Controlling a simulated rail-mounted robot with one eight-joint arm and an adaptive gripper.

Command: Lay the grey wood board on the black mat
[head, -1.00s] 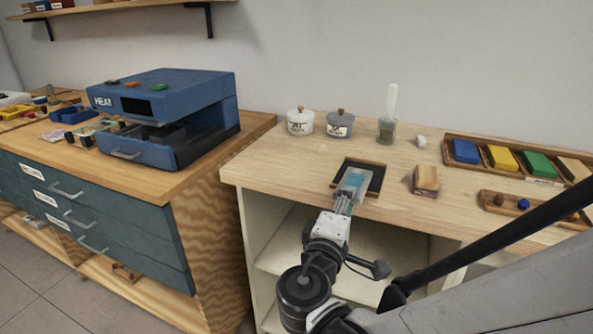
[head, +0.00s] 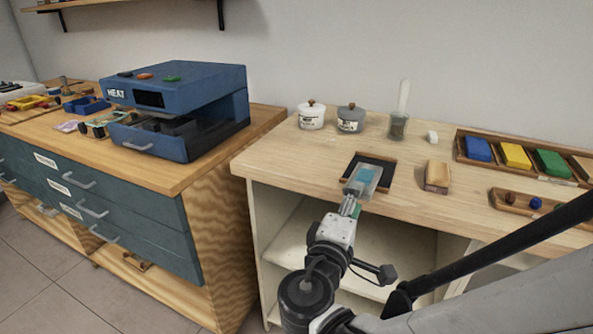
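The black mat (head: 381,161) lies on the pale wooden bench as a dark square with a thin brown rim, near the front edge. My gripper (head: 352,201) reaches in from below, at the mat's near side. At its tip is a flat pale grey piece, which looks like the grey wood board (head: 359,188), with a teal patch on top. The board moves with the gripper and overlaps the near part of the mat in the picture. The fingers are small and partly hidden. I cannot tell whether the board touches the mat or hangs just above it.
A wooden block (head: 437,177) stands right of the mat. Behind are a white pot (head: 311,117), a grey pot (head: 350,119) and a jar with a spatula (head: 398,126). Trays of coloured blocks (head: 515,156) lie right. A blue heat press (head: 178,110) stands on the left cabinet.

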